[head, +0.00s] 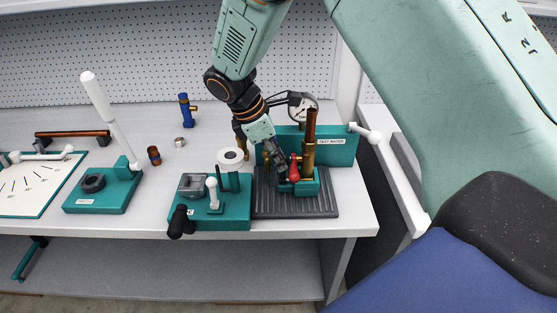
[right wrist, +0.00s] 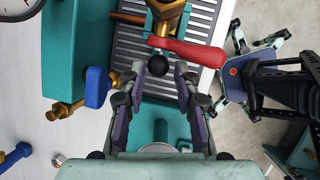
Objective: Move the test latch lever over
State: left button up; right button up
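My right gripper (head: 283,168) reaches down to the test station on the dark ribbed tray (head: 310,207); it also shows in the right wrist view (right wrist: 162,70). Its two fingers are apart, with a small black ball knob (right wrist: 157,68) at the gap between the tips. I cannot tell whether they touch it. A red lever (right wrist: 190,50) lies just beyond the tips and also shows in the head view (head: 294,168). It sits by a brass fitting with an upright copper pipe (head: 310,125). Which lever is the test latch is not labelled. My left gripper is not in view.
A teal "TEST WATER" panel (head: 340,148) with a gauge (head: 303,107) and white lever (head: 365,132) stands behind. A teal fixture (head: 230,215) with a white roll is left of the tray. Another fixture with a tall white handle (head: 98,105) stands farther left.

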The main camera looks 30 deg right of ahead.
jog(key=shift+x, duration=0.95)
jog(key=shift+w+d+f, duration=0.1)
jog(key=shift+d+f, duration=0.15)
jog(key=shift+f, duration=0.1)
jog(key=shift+a+r, duration=0.15)
jog(key=shift+c, duration=1.3)
grip_shut()
